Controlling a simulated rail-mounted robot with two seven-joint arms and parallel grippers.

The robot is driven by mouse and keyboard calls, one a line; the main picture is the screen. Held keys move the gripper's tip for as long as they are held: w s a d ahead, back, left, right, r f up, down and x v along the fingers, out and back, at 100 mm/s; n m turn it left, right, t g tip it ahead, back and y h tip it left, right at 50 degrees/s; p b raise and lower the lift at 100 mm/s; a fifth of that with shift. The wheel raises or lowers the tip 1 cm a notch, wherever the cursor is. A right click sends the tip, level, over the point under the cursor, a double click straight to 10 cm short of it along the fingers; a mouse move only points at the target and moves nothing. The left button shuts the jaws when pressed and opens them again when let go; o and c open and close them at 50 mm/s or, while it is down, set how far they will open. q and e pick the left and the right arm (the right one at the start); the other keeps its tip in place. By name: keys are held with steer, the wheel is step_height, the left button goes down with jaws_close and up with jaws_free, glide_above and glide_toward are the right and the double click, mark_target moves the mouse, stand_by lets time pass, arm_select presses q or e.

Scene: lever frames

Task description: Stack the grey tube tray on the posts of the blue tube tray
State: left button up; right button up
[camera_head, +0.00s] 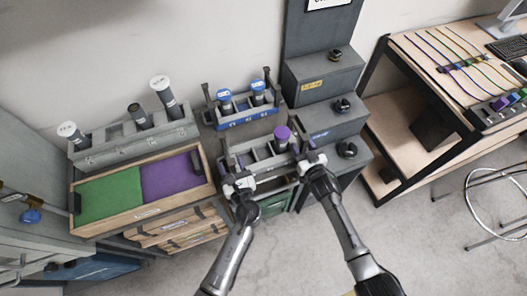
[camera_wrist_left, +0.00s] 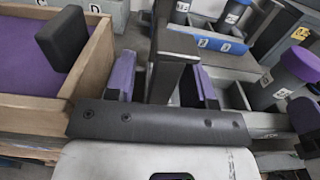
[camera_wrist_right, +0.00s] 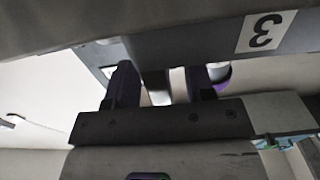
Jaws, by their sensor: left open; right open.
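The grey tube tray (camera_head: 262,154) stands in front, with a purple-capped tube (camera_head: 282,136) in it. Behind it is the blue tube tray (camera_head: 249,122), with dark upright posts at its ends and two blue-capped tubes (camera_head: 224,97). My left gripper (camera_head: 237,178) is open at the grey tray's left end. In the left wrist view its fingers (camera_wrist_left: 162,88) stand on either side of a dark upright; I cannot tell if they touch it. My right gripper (camera_head: 307,160) is open at the right end. Its fingers (camera_wrist_right: 161,84) have a narrow grey part between them.
A wooden box with green (camera_head: 110,200) and purple (camera_head: 172,177) panels lies left. A grey rack (camera_head: 135,145) with several tubes stands behind it. Stepped grey blocks with black knobs (camera_head: 342,104) rise on the right, close to my right gripper. A desk (camera_head: 430,95) stands farther right.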

arm_select(q)
steer(key=shift+w, duration=0.25)
arm_select(e)
steer(key=shift+w+a, duration=0.1)
steer(key=shift+w, duration=0.15)
arm_select(q)
steer(key=shift+c, duration=0.5)
arm_select(e)
steer(key=shift+c, duration=0.5)
arm_select(q)
jaws_close()
arm_select(e)
jaws_close()
